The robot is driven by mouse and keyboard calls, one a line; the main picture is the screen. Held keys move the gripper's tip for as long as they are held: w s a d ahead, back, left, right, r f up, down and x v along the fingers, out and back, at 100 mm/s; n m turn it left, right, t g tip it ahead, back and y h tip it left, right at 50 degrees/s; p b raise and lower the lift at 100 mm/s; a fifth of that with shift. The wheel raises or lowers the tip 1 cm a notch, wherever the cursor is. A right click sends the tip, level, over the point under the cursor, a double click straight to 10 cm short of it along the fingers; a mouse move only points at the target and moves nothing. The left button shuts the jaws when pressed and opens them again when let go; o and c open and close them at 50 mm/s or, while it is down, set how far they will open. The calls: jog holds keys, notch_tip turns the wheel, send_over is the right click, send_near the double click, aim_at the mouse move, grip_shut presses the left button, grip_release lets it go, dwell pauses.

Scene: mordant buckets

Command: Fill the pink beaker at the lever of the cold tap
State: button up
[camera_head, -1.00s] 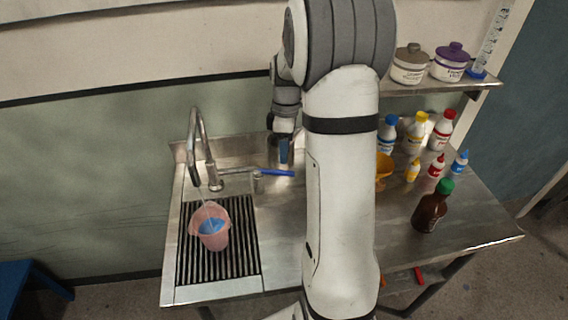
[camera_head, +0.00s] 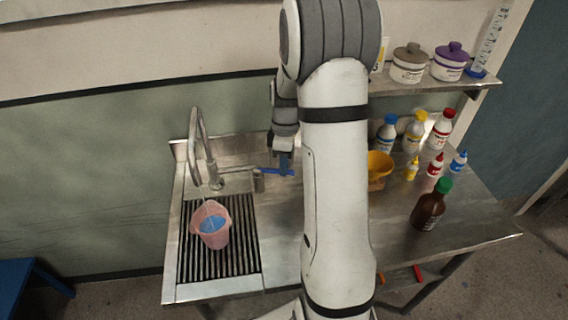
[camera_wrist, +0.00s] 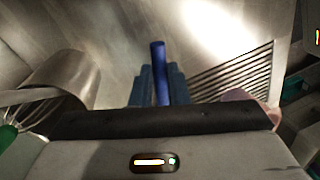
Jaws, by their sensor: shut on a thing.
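The pink beaker (camera_head: 222,238) stands upright on the slatted drainer under the tap's curved spout (camera_head: 196,140). A thin stream runs from the spout into it, and blue liquid (camera_head: 213,224) shows inside. The tap's blue lever (camera_head: 268,170) points right from the tap's base. My gripper (camera_head: 286,166) is at the lever's right end. In the wrist view, my gripper's blue fingers (camera_wrist: 160,88) are shut on the blue lever (camera_wrist: 158,60), one on each side. The beaker also shows partly there (camera_wrist: 237,95), mostly hidden by my gripper's body.
A small metal pot (camera_head: 259,182) stands near the lever. A yellow funnel-like vessel (camera_head: 379,165), several bottles and a brown bottle with green cap (camera_head: 428,208) stand on the right. Lidded jars (camera_head: 408,65) sit on the shelf. My arm hides the middle of the counter.

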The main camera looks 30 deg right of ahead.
grip_shut()
jog(key=shift+w+d+n+b, duration=0.25)
jog(key=shift+w+n+b, duration=0.35)
jog(key=shift+n, duration=0.5)
jog(key=shift+w, duration=0.1)
jog(key=o, duration=0.6)
grip_release()
